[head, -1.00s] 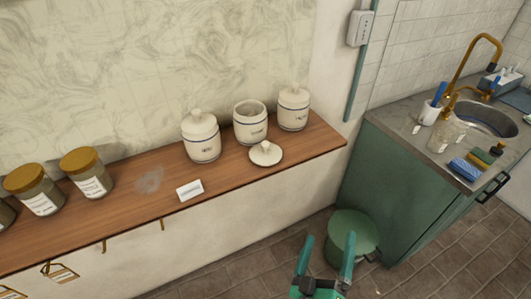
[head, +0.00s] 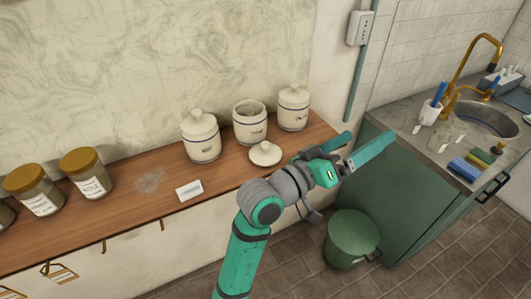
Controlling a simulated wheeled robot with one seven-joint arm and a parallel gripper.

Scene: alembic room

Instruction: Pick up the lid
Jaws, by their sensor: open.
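The lid (head: 265,154) is round and cream-white with a small knob on top. It lies on the wooden shelf (head: 130,205) in front of an open canister (head: 250,126) that has no lid on. My gripper (head: 362,146) is open and empty, with its two green fingers spread apart. It is to the right of the lid, by the right end of the shelf, and points to the upper right, away from the lid. My wrist is close to the lid in the picture; the gap between them cannot be judged.
Lidded canisters stand left (head: 200,140) and right (head: 293,108) of the open one. A white label card (head: 189,190) is left of the lid. Jars with gold lids (head: 86,175) stand further left. A green bin (head: 351,240) and a sink counter (head: 412,135) are at right.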

